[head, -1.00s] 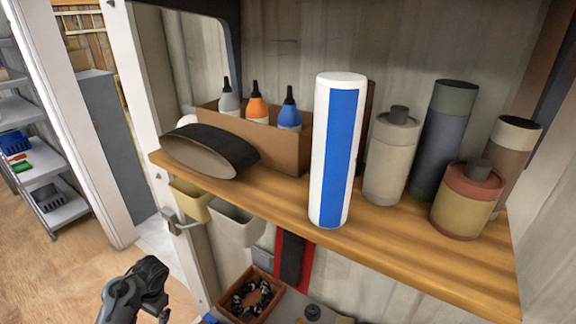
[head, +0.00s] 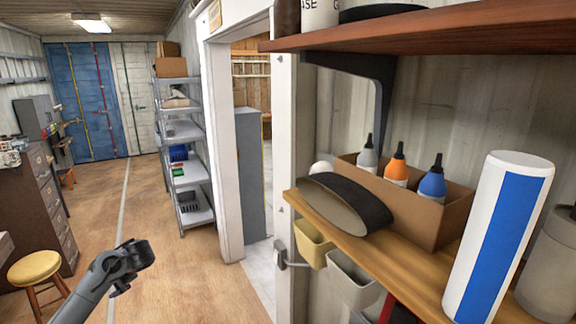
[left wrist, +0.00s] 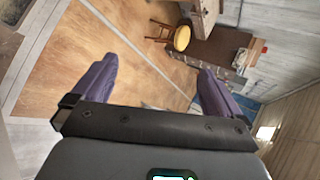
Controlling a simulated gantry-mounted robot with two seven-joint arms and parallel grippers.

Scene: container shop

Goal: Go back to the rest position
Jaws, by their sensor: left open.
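My left gripper (left wrist: 158,66) shows in the left wrist view. Its two purple fingers are spread wide apart, with nothing between them but the distant floor. In the head view a dark grey section of my arm reaches in from the lower left, over open floor, apart from the shelf. The gripper's fingers cannot be made out there. My right gripper is in neither view.
A wooden shelf (head: 328,222) at right holds a blue-and-white cylinder (head: 498,240), a cardboard box (head: 435,213) of bottles and a dark belt loop (head: 345,202). A yellow stool (head: 34,268) stands lower left. The middle floor is clear.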

